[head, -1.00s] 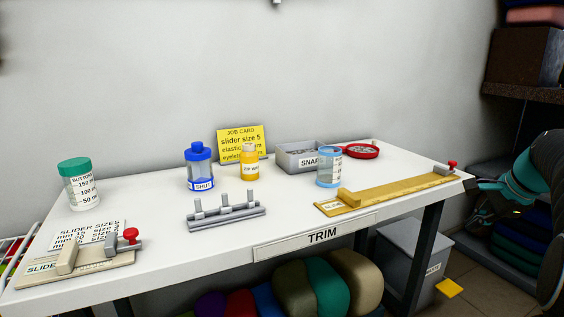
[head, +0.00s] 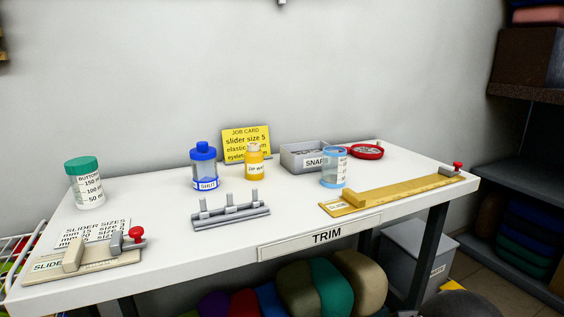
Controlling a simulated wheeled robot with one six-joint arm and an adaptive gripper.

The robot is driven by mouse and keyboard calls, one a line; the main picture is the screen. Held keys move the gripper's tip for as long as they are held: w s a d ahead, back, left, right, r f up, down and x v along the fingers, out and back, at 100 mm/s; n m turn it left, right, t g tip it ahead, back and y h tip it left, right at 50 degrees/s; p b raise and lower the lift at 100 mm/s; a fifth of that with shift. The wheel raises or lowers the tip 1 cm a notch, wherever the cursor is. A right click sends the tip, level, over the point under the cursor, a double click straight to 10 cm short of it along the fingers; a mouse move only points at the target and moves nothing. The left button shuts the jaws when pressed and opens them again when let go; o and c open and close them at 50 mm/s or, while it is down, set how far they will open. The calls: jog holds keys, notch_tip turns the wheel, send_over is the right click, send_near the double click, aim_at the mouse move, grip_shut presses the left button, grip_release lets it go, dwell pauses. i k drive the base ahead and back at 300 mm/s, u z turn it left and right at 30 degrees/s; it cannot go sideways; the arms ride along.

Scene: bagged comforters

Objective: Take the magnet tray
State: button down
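A round red tray (head: 367,152), which looks like the magnet tray, lies at the back right of the white trim table (head: 150,262). Small grey pieces seem to lie inside it, too small to make out. It sits just right of a grey bin labelled SNAP (head: 306,157) and behind a light blue clear jar (head: 334,168), apart from the jar in the picture. My gripper is not in view.
A long yellow slider gauge (head: 390,192) lies along the right front. A grey rack with pegs (head: 230,215) and a blue-capped bottle (head: 204,168) stand mid-table. A grey waste bin (head: 418,260) stands below the right end. Dark shelves (head: 520,215) are at right.

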aim_at(361, 150)
jog(key=u, duration=0.05)
jog(key=k, duration=0.4)
jog(key=z, duration=0.75)
jog(key=i, duration=1.15)
jog(key=u, duration=3.25)
